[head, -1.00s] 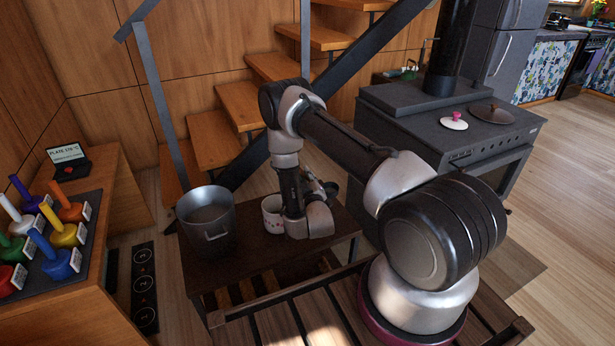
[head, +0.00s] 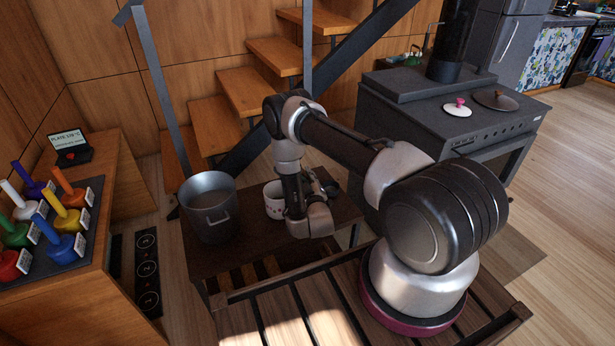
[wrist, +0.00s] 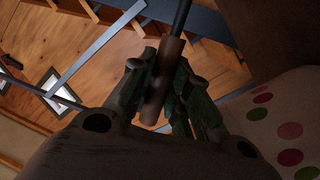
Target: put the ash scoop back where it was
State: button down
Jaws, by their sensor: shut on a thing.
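In the wrist view my gripper (wrist: 160,90) is shut around a brown handle with a dark rod running from it, which looks like the ash scoop (wrist: 163,82). The scoop's far end is out of that view. In the head view my gripper (head: 318,186) is low over the small dark table, just right of a white mug (head: 275,202); my wrist partly hides it, and I cannot make out the scoop there. The mug's coloured dots show close at the right of the wrist view (wrist: 285,120).
A metal pot (head: 208,210) stands on the small table (head: 215,262) left of the mug. A dark stove (head: 440,120) with lids on top stands right. Stairs (head: 250,92) rise behind. A counter at left holds coloured-handled pieces (head: 62,245) and a small display (head: 70,145).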

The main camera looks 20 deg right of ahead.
jog(key=shift+f, duration=0.6)
jog(key=c, duration=1.3)
grip_release()
